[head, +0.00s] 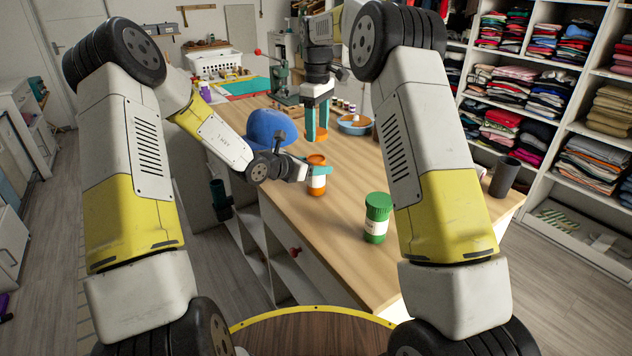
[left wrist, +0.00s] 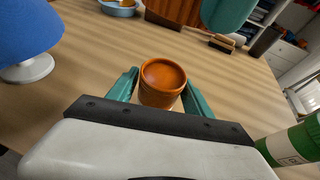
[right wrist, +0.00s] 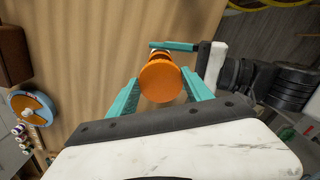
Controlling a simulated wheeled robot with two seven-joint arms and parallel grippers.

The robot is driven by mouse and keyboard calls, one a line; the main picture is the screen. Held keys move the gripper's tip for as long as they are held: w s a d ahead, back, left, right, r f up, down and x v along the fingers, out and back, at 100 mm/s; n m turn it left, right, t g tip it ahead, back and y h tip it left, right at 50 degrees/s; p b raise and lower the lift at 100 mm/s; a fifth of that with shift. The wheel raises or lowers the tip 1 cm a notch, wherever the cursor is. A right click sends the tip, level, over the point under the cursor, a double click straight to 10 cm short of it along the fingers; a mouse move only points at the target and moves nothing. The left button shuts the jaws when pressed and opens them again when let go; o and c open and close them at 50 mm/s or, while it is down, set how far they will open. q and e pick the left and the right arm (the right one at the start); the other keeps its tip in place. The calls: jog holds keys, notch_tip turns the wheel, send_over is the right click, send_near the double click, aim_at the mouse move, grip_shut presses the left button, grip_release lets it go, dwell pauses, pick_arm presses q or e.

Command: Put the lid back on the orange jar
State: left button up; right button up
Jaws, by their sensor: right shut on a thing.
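The orange jar (head: 317,183) stands upright on the wooden table with a pale label, its round top facing up in the left wrist view (left wrist: 162,82). My left gripper (head: 318,170) has its teal fingers on both sides of the jar; whether they press on it I cannot tell. My right gripper (head: 317,117) points down, shut on the orange lid (head: 318,138). The lid is held behind the jar in the head view, apart from it. In the right wrist view the lid (right wrist: 160,82) sits between the fingertips and partly covers the jar.
A green jar (head: 376,218) stands nearer on the table. A blue lamp (head: 270,130) is left of the jar, and a blue bowl (head: 355,124) is behind. A dark cylinder (head: 504,177) stands at the right edge.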

pick_arm(q)
grip_shut()
pick_arm(e)
jog(key=shift+f, duration=2.5)
jog(key=shift+f, duration=0.9)
jog(key=shift+f, duration=0.65)
